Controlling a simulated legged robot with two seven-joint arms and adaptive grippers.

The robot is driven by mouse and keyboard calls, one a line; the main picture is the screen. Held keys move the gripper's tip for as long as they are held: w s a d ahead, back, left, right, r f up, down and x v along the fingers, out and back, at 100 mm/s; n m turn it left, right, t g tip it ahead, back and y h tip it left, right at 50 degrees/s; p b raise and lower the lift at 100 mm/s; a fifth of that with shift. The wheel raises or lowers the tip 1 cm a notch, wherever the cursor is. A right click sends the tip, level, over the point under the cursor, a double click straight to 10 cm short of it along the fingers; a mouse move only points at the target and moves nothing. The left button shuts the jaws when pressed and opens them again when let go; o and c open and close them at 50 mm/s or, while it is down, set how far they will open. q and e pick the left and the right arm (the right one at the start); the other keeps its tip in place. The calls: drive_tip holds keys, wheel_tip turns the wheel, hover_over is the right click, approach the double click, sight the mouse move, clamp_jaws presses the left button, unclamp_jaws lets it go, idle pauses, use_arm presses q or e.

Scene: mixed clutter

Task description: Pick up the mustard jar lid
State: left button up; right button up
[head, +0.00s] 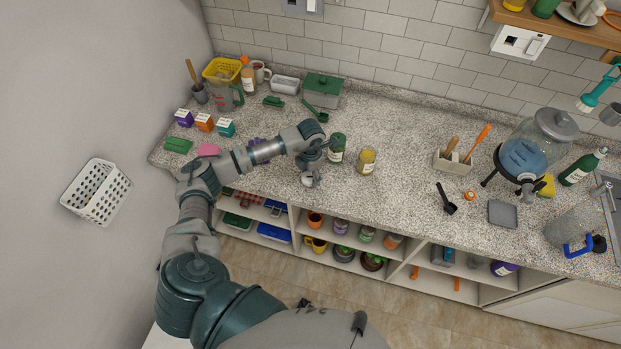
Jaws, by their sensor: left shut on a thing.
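My left gripper (311,178) reaches in over the front part of the counter, pointing down. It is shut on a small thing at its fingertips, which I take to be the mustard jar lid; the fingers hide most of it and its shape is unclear. A yellow jar (366,163), which looks like the mustard jar, stands upright to the right of the gripper, apart from it. A green jar (337,149) stands between them, close to my gripper's right side. My right gripper is not in view.
The speckled counter (405,130) is clear behind and right of the jars. Small boxes (204,122) and a pink thing (208,150) lie left. Open shelves sit below the front edge.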

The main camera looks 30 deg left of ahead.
use_arm(q)
drive_tip(key=s+d+r+b, duration=0.1)
drive_tip(key=s+d, duration=0.3)
drive_tip(key=s, duration=0.3)
drive_tip(key=s+d+r+b, duration=0.1)
drive_tip(key=s+d, duration=0.3)
drive_tip(key=s, duration=0.3)
drive_tip(key=shift+r+b, duration=0.35)
wheel_tip(320, 180, up, 5)
drive_tip(key=p, duration=0.3)
drive_tip(key=shift+w, duration=0.1)
